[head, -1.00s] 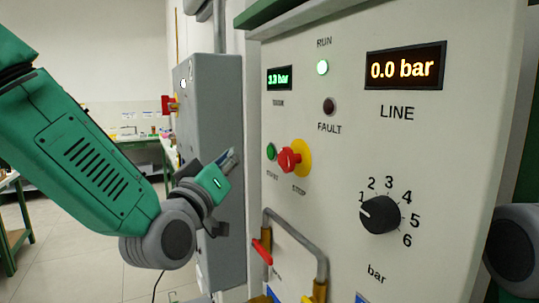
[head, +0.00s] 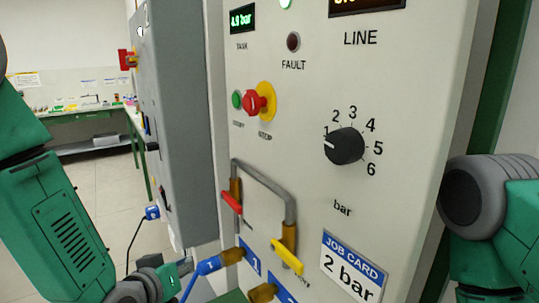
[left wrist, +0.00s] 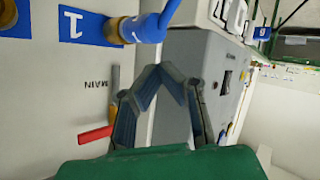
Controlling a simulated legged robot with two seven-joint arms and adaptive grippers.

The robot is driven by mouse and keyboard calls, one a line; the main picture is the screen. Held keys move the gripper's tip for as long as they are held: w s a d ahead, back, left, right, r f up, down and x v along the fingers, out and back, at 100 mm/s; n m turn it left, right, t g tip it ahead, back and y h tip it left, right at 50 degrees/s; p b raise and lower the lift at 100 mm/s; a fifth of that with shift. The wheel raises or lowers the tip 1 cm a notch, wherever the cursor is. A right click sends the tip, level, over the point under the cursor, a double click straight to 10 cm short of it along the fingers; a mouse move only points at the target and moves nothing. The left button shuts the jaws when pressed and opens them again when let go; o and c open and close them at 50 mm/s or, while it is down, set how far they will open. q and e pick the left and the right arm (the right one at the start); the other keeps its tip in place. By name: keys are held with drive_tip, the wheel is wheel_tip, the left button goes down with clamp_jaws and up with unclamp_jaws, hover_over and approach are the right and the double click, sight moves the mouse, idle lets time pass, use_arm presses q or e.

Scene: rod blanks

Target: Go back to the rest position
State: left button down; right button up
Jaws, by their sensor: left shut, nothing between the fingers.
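My left gripper (head: 184,265) is low at the left of the head view, partly hidden, beside the panel's lower left. In the left wrist view its fingers (left wrist: 160,75) are shut with nothing held. My right arm shows at the right edge of the head view, but its gripper does not. The control panel (head: 400,60) carries a black knob (head: 344,146) with its white mark towards 1. A red stop button (head: 254,103) and a green start button (head: 237,99) are left of it. A job card (head: 352,268) reads 2 bar.
A blue hose connector (head: 207,266) is at brass port 1, close to my left gripper. A red lever (head: 231,202), a yellow lever (head: 287,257) and a grey pipe loop (head: 265,175) stick out. A grey cabinet (head: 185,110) stands left; open floor (head: 105,190) lies beyond.

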use_arm(q)
drive_tip(key=s+a+f+g+y+b, duration=0.1)
drive_tip(key=s+a+f+g, duration=0.2)
drive_tip(key=s+f, duration=0.6)
drive_tip(key=s+a+f+m+g+y+b, duration=0.1)
drive_tip(key=s+a+f+g, duration=0.3)
drive_tip(key=s+f, duration=0.6)
drive_tip(key=s+a+f+g+y+b, duration=0.1)
drive_tip(key=s+a+f+g+b, duration=0.1)
drive_tip(key=s+f+g, duration=0.3)
drive_tip(key=s+a+f, duration=0.1)
drive_tip(key=s+f, duration=0.3)
drive_tip(key=s, duration=0.4)
drive_tip(key=shift+s+a+f+m, duration=0.2)
drive_tip(key=shift+a+f+m, duration=0.1)
drive_tip(key=shift+m, duration=0.1)
drive_tip(key=shift+w+d, duration=0.1)
